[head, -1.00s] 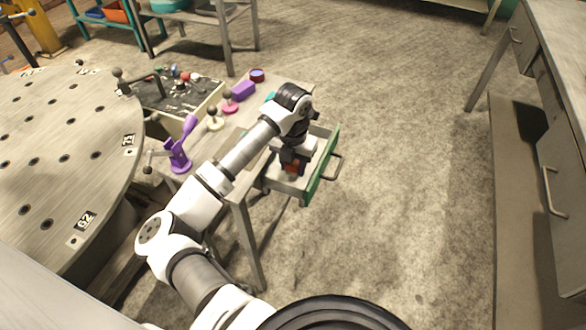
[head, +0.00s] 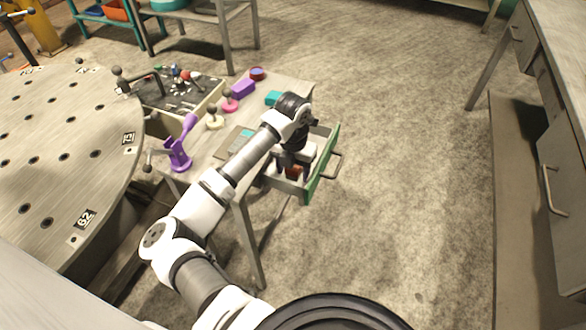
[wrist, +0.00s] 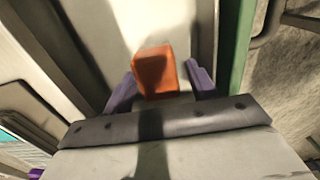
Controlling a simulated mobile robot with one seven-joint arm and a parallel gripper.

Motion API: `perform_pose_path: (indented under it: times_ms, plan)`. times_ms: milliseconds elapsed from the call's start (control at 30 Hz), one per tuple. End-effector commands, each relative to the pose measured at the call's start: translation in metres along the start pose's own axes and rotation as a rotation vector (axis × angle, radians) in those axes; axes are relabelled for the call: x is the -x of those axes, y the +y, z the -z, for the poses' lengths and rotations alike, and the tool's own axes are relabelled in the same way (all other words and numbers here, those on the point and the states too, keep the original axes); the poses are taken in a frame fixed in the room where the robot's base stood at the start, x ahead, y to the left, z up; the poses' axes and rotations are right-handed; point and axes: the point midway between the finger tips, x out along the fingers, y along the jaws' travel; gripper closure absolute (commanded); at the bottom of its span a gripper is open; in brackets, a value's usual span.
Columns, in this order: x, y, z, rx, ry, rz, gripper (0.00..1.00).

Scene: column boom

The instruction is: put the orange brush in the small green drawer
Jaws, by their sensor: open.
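The small green drawer (head: 323,166) is pulled out from the grey table in the head view, and its green front edge (wrist: 236,60) runs along the right in the wrist view. The orange brush (wrist: 154,72) shows as an orange block between my fingers; only a small part of it (head: 292,172) shows in the head view, at the drawer's inside. My gripper (wrist: 162,84) is open, with a purple finger on each side of the brush and small gaps visible. In the head view my gripper (head: 292,168) is low in the drawer. Whether the brush rests on the drawer floor is hard to tell.
A grey table (head: 205,150) left of the drawer holds a purple stand (head: 179,155), a purple block (head: 243,89), a teal block (head: 272,98) and knobbed pieces. A round perforated table (head: 60,140) is at left. Open floor (head: 410,170) lies right of the drawer handle (head: 333,166).

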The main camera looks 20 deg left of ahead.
Motion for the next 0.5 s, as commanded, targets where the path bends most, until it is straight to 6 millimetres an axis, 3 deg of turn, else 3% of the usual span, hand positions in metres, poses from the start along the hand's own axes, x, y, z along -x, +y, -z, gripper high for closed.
perform_pose_path:
  times_ms: [167,500]
  plan:
    - [0.013,0.001,-0.001,0.000,-0.002,-0.003,0.42]
    - [0.085,0.001,-0.001,-0.001,-0.003,-0.004,0.42]
